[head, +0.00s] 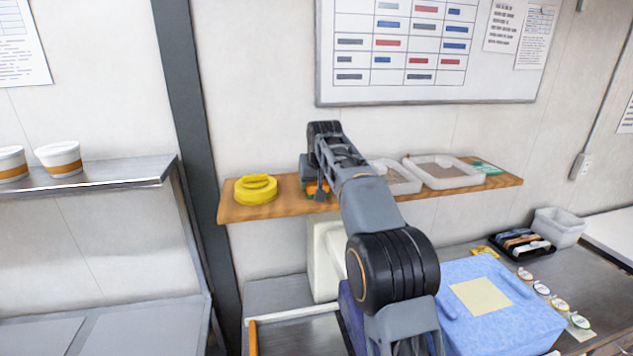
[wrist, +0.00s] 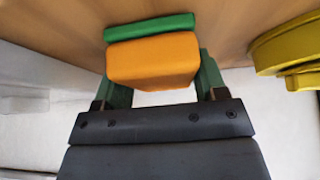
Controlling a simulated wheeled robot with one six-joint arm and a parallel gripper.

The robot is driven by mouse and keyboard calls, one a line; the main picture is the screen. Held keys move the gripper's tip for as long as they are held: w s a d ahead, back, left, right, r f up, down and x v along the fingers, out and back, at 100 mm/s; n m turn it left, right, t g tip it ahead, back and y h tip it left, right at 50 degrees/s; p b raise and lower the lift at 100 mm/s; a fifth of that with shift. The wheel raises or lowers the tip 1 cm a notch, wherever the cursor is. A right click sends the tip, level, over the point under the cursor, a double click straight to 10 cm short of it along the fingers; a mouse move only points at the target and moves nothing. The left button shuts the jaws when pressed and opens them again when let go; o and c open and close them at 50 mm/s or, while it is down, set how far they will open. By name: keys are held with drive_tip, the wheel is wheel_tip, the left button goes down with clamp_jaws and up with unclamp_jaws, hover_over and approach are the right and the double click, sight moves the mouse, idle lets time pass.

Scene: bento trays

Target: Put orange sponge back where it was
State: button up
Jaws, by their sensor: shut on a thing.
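The orange sponge (wrist: 152,60) with a green layer (wrist: 150,26) sits between the two fingers of my gripper (wrist: 154,82) in the wrist view. My gripper is shut on it. In the head view my gripper (head: 318,190) is over the wooden shelf (head: 232,209), and a bit of orange shows there, mostly hidden by the arm. The sponge is at the shelf's wooden surface, but I cannot tell whether it rests on it.
A yellow round thing (head: 256,190) lies on the shelf left of my gripper. Clear trays (head: 443,183) and a teal packet (head: 486,167) are to the right. A blue box (head: 520,318) stands on the counter below. The shelf is free between the yellow thing and my gripper.

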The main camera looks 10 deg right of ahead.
drive_tip(key=shift+f, duration=0.1)
drive_tip(key=o, duration=0.9)
drive_tip(key=shift+c, duration=0.2)
drive_tip(key=v, duration=1.2)
